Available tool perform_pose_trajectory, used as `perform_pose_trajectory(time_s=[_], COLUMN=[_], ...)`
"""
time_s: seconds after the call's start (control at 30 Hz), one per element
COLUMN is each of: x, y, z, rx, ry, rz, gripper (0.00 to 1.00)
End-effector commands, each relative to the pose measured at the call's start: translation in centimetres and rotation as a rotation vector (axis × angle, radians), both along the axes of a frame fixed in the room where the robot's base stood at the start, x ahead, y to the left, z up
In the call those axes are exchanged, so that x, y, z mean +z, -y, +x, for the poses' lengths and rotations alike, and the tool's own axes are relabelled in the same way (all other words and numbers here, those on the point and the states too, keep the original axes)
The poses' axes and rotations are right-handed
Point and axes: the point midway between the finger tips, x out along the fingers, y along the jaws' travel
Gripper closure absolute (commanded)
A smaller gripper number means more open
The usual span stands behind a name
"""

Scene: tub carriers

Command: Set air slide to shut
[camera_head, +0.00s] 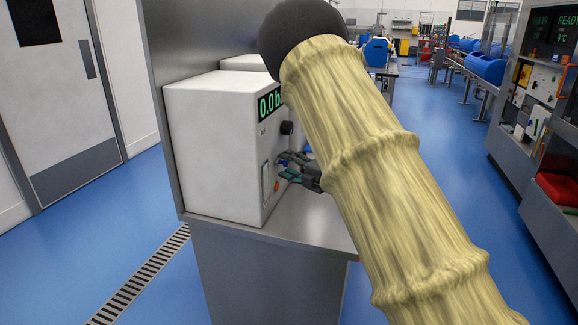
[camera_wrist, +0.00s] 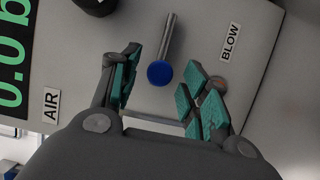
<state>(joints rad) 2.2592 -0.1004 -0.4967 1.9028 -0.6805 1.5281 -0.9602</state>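A white control box (camera_head: 215,150) with a green display (camera_head: 268,104) reading 0.0 stands on a metal bench. In the wrist view a metal rod with a round blue end (camera_wrist: 159,73) sticks out from its panel; I cannot tell for sure that this is the air slide. An AIR label (camera_wrist: 51,104) is at the left and a BLOW label (camera_wrist: 230,42) at the upper right. My gripper (camera_head: 285,168) is at the panel, open, with its green-padded fingers on either side of the blue end. No contact with it is clear.
A black knob (camera_head: 287,128) sits above my gripper on the panel. An orange button (camera_head: 277,186) is just below the fingers; in the wrist view it is partly behind the right finger. A grey upright panel (camera_head: 172,60) stands behind the box. My arm hides the bench's right side.

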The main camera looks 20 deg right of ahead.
Motion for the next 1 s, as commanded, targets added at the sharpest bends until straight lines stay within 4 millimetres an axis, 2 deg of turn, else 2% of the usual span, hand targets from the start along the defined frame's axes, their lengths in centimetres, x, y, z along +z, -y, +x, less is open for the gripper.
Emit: perform_pose_trajectory(time_s=[0.23,0.37,0.8,1.0], x=[0.1,0.1,0.0,0.0], y=[0.0,0.5,4.2,5.4], z=[-0.1,-0.9,-7.5,-9.6], rx=[0.000,0.000,-0.002,0.000], ry=[0.001,0.001,-0.001,0.000], rz=[0.000,0.000,0.000,0.000], gripper=[0.54,0.54,0.54,0.54])
